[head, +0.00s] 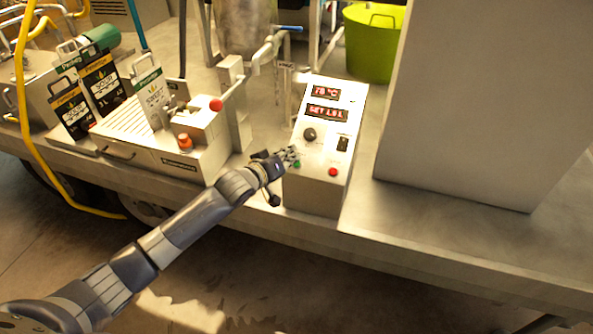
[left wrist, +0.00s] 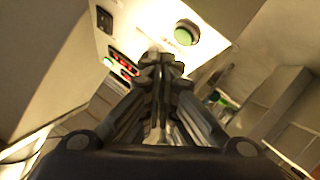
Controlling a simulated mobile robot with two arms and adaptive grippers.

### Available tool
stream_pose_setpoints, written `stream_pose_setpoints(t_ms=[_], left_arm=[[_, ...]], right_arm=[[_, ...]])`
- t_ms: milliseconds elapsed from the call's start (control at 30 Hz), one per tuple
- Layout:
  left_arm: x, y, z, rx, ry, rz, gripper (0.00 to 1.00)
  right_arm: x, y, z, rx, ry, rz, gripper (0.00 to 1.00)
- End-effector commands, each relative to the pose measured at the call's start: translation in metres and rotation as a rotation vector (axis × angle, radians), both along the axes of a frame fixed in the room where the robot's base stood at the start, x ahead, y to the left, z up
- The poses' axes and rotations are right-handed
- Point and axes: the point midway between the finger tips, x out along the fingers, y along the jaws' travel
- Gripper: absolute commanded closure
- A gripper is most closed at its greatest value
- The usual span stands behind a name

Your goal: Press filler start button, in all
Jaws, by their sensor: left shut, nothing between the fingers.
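The filler's white control box (head: 318,190) stands on the bench, with two lit red displays, a black knob (head: 309,134), a black switch (head: 343,143) and a red button (head: 333,171) on its sloped face. The green button (head: 297,164) sits at the lower left of that face. My left gripper (head: 292,155) is shut and empty at the box's left edge, close to the green button. In the left wrist view, the shut fingertips (left wrist: 165,64) lie just below the green button (left wrist: 186,35) in the picture. I cannot tell whether they touch the panel. My right gripper is not in view.
A machine with a red knob (head: 215,104) and an orange-red button (head: 185,142) stands left of the box, beside several labelled bag-in-box packs (head: 103,82). A large grey cabinet (head: 470,110) stands to the right. A green tub (head: 370,50) is behind. The right front bench (head: 430,220) is clear.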

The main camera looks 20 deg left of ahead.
Motion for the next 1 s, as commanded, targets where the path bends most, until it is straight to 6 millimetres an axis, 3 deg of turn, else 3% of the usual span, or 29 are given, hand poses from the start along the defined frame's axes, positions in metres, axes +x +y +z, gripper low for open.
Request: stream_pose_setpoints(t_ms=[200, 1000], left_arm=[[0.0063, -0.0003, -0.0108, 0.0, -0.002, -0.001, 1.0], [0.0067, -0.0003, -0.0109, 0.0, -0.002, -0.001, 1.0]], right_arm=[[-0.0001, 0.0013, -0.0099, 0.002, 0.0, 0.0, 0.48], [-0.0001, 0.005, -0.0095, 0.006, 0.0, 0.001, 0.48]])
